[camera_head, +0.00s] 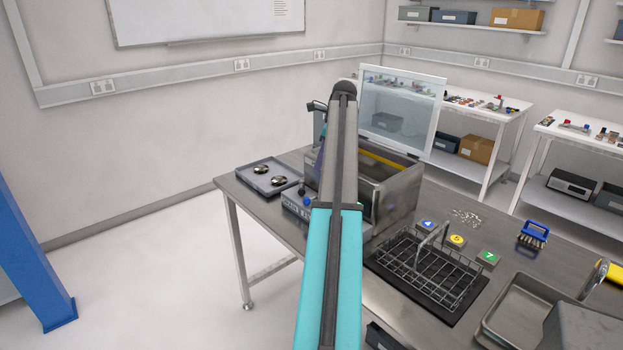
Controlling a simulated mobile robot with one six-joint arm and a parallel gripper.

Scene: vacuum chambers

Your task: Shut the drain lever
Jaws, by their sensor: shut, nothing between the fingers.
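A steel tank (397,194) stands on the steel bench, with its clear framed lid (402,103) raised. A yellow strip (386,160) shows inside its opening. A low blue-grey control box (295,206) adjoins the tank's left front, with a small blue knob (307,201) on it. I cannot make out for sure which part is the drain lever or how it is turned; my arm covers the middle of the tank's front. My teal and grey arm rises through the centre of the picture. My gripper is not in view, hidden behind the arm.
A tray with two round metal parts (269,177) lies left of the tank. Floor left of the bench (150,270) is clear.

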